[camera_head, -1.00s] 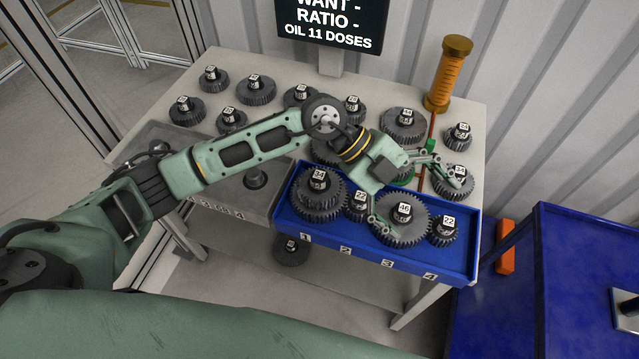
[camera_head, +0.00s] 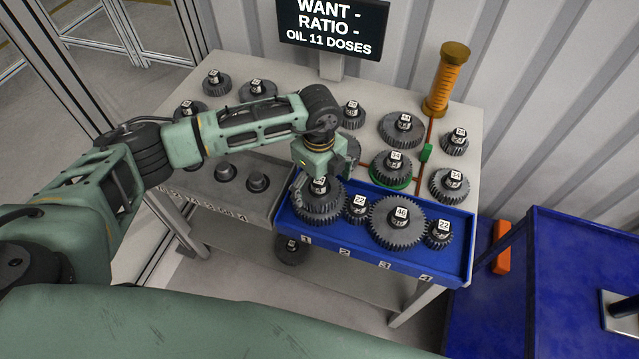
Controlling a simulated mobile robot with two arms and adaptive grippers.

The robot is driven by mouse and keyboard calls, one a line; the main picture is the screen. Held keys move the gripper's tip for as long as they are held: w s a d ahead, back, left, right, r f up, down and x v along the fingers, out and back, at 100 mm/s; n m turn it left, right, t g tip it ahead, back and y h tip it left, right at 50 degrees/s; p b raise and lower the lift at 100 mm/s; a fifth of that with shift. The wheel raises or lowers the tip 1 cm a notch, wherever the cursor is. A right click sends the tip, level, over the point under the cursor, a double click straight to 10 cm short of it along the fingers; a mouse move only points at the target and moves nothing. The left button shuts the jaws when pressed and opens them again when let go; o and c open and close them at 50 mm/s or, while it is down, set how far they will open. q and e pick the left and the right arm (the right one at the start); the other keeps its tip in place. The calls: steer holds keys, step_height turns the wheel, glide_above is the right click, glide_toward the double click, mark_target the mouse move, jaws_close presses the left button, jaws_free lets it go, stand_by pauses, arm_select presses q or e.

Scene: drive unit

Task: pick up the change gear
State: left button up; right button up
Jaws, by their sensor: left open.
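Several dark grey change gears with white number tags stand on the table and in a blue tray (camera_head: 345,243). In the tray are a large gear (camera_head: 318,212) at place 1, a small gear tagged 22 (camera_head: 357,212) at place 2, a large gear tagged 46 (camera_head: 400,233) at place 3 and another small gear tagged 22 (camera_head: 439,238) at place 4. My left gripper (camera_head: 318,186) is open and points down right over the hub of the gear at place 1. Its fingers partly hide that hub; contact cannot be told. My right gripper is not in view.
More gears stand behind, such as one on a green ring (camera_head: 394,168) and a large one (camera_head: 402,130). A grey tray (camera_head: 205,190) with posts adjoins on the left. An amber cylinder (camera_head: 447,80) and a sign (camera_head: 332,25) stand at the back.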

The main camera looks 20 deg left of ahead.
arm_select(q)
steer(key=shift+f, duration=0.7)
steer(key=c, duration=1.8)
steer(key=shift+r, duration=0.1)
steer(key=shift+c, duration=0.6)
